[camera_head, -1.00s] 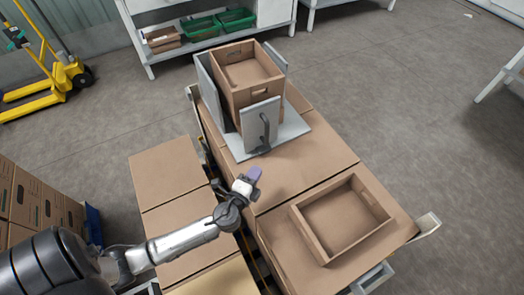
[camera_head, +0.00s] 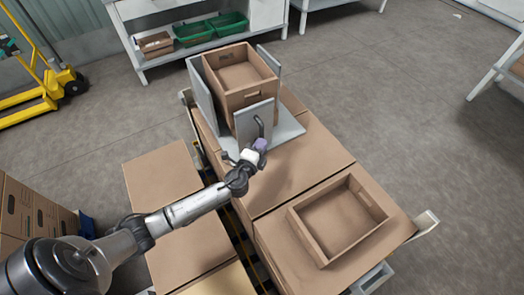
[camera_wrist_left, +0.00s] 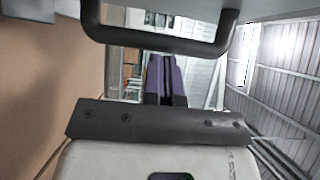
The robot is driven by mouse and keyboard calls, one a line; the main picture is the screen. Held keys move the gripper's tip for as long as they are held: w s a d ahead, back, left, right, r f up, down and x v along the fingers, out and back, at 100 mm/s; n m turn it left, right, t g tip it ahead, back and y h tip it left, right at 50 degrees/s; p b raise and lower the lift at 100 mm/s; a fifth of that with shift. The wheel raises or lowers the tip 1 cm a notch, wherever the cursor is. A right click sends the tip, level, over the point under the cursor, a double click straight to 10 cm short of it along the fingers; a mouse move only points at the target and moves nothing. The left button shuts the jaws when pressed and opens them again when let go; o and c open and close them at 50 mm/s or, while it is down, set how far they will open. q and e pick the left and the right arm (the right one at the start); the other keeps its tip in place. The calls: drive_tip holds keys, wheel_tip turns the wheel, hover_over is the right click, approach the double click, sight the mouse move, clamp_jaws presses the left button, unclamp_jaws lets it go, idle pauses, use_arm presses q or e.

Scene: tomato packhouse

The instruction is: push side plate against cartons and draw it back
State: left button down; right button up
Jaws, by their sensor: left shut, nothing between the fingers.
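The stacked brown cartons (camera_head: 240,97) stand on a grey base plate (camera_head: 287,126), with upright grey plates around them. The near side plate (camera_head: 243,124) stands upright at the cartons' near face and has a dark handle (camera_head: 259,126). My left gripper (camera_head: 263,146), with purple fingers, is shut and empty just below and in front of this handle. In the left wrist view the shut purple fingers (camera_wrist_left: 165,78) point forward, and the dark handle bar (camera_wrist_left: 160,36) crosses above them. I cannot tell whether they touch it. My right gripper is in neither view.
An open empty carton tray (camera_head: 341,219) lies on the brown stack at the near right. Another flat brown stack (camera_head: 163,178) is at the left, under my arm. A shelf with green crates (camera_head: 228,23) and a yellow pallet truck (camera_head: 38,88) stand behind.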

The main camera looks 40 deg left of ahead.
use_arm(q)
drive_tip(key=shift+w+a, duration=0.1)
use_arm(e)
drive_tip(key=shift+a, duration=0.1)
use_arm(q)
drive_tip(key=w+a+b, duration=0.1)
drive_tip(key=a, duration=0.4)
drive_tip(key=w+a+b, duration=0.1)
drive_tip(key=a, duration=0.2)
drive_tip(key=shift+w+a+b, duration=0.3)
drive_tip(key=shift+w+b, duration=0.05)
drive_tip(key=shift+a, duration=0.1)
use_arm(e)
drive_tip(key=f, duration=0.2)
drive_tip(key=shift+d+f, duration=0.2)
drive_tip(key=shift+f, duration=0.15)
use_arm(q)
drive_tip(key=shift+s+d+r, duration=0.1)
drive_tip(key=shift+d, duration=0.3)
drive_tip(key=p, duration=0.2)
approach(246, 132)
drive_tip(key=shift+d+f, duration=0.2)
drive_tip(key=shift+d, duration=0.85)
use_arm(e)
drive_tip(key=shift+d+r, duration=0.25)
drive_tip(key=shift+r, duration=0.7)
